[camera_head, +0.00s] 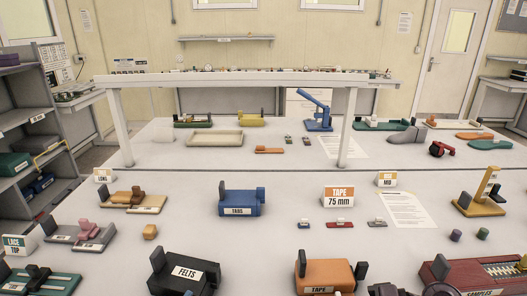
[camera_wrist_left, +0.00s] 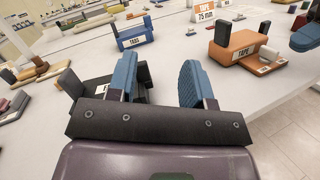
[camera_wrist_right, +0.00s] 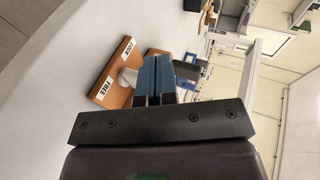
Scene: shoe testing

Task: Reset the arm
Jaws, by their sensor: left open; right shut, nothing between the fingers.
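My left gripper (camera_wrist_left: 158,78) shows in the left wrist view with its two blue fingers wide apart and nothing between them. A black box labelled FELTS in the head view (camera_head: 184,274) appears behind its left finger in the left wrist view (camera_wrist_left: 99,86). My right gripper (camera_wrist_right: 154,74) shows in the right wrist view with its blue fingers pressed together and empty. An orange-brown labelled stand (camera_wrist_right: 113,72) is just beyond them, partly hidden by the fingers; I cannot tell whether they touch it. Neither gripper is clearly visible in the head view.
An orange TAPE box (camera_head: 325,271) stands right of the black box, and a blue TABS box (camera_head: 238,203) farther back. A red SAMPLES case (camera_head: 438,272) is at the front right. A raised shelf (camera_head: 250,79) spans the back. Bare table (camera_head: 280,235) lies between the boxes.

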